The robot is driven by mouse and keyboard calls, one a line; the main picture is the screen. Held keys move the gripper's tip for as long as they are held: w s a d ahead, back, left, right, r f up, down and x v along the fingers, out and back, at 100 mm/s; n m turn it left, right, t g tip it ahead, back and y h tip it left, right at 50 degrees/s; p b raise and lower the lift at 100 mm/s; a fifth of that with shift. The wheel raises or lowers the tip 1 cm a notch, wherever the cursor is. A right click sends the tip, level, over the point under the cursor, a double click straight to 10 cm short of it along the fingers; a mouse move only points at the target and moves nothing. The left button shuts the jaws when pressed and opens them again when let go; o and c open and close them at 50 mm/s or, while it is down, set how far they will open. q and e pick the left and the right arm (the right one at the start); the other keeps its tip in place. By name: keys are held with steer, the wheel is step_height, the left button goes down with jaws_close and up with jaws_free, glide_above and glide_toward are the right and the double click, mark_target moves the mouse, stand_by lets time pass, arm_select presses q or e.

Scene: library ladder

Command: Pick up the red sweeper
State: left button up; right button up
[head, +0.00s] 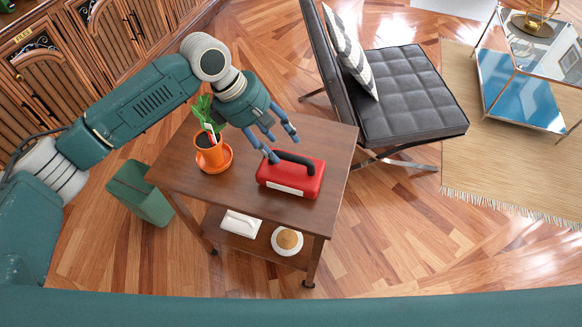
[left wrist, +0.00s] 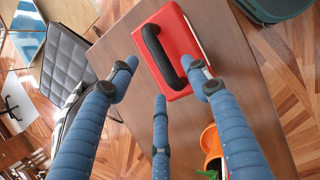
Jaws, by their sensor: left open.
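The red sweeper (head: 291,179) is a red block with a black arched handle, lying on the wooden table's top toward its right side. In the left wrist view the sweeper (left wrist: 170,50) is near the top middle, with its black handle between my finger tips. My left gripper (head: 277,143) is open and empty, with blue fingers spread just above and behind the sweeper. In the left wrist view the gripper (left wrist: 162,85) shows three separate fingers; I cannot tell whether any touches the sweeper. My right gripper is not in view.
A potted plant in an orange pot (head: 209,151) stands on the wooden table (head: 250,130) left of the sweeper. The lower shelf holds a white item (head: 240,224) and a round item (head: 287,241). A green bin (head: 141,193) and a black chair (head: 405,95) flank the table.

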mark_target(292, 155)
arm_select(q)
steer(key=shift+x, duration=0.9)
steer(key=x, duration=0.4)
steer(key=shift+s+d+p, duration=0.1)
steer(key=shift+d+p, duration=0.2)
steer(key=shift+p, duration=0.1)
steer(key=shift+d+f, duration=0.15)
steer(key=shift+f, duration=0.4)
steer(key=c, duration=0.8)
jaws_close()
steer(key=shift+r, duration=0.3)
step_height(292, 155, up, 20)
steer(key=shift+b, duration=0.45)
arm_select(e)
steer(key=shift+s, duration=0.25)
